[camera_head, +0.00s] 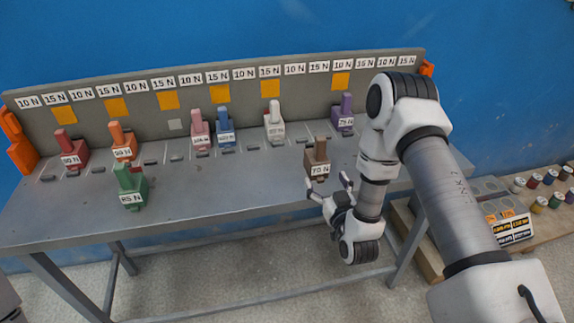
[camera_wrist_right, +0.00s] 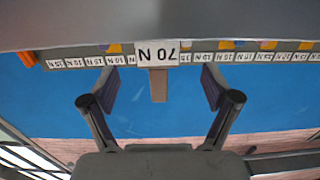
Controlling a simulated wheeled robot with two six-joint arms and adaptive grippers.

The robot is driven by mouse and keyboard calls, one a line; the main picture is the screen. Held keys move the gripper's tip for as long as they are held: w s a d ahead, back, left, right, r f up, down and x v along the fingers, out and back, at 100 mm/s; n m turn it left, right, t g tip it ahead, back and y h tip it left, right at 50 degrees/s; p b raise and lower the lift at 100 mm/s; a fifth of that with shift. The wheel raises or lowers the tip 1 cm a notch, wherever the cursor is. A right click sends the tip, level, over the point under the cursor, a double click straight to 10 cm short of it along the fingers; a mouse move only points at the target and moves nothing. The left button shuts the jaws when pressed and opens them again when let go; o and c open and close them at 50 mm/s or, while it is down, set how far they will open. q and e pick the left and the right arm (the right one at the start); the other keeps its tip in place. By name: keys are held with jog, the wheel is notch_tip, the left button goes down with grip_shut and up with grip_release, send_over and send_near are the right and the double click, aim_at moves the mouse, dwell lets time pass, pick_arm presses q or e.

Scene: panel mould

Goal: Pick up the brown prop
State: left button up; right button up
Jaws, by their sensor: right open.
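The brown prop (camera_head: 317,158) stands upright near the front edge of the grey table, with a "70 N" label on its face. In the right wrist view the brown prop (camera_wrist_right: 158,86) appears upside down, its handle between and beyond the two fingers. My right gripper (camera_head: 330,186) is open and empty, just in front of and below the prop, apart from it. In the right wrist view my right gripper (camera_wrist_right: 158,92) has its fingers spread wide on either side. My left gripper is not in view.
The grey table (camera_head: 230,190) holds other labelled props: a green prop (camera_head: 131,190) at the front left, and red, orange, pink, blue, white and purple (camera_head: 343,118) ones along the back panel. A wooden bench (camera_head: 540,215) with small coloured jars stands at the right.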

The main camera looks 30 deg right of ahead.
aim_at(321, 167)
jog(key=shift+w+d, duration=0.1)
jog(key=shift+d, duration=0.3)
jog(key=x, duration=0.3)
jog(key=p+x, duration=0.1)
jog(key=x, duration=0.3)
jog(key=shift+w+a+r, duration=0.15)
jog(key=shift+w+r, duration=0.1)
jog(key=shift+w, duration=0.1)
jog(key=c, duration=1.6)
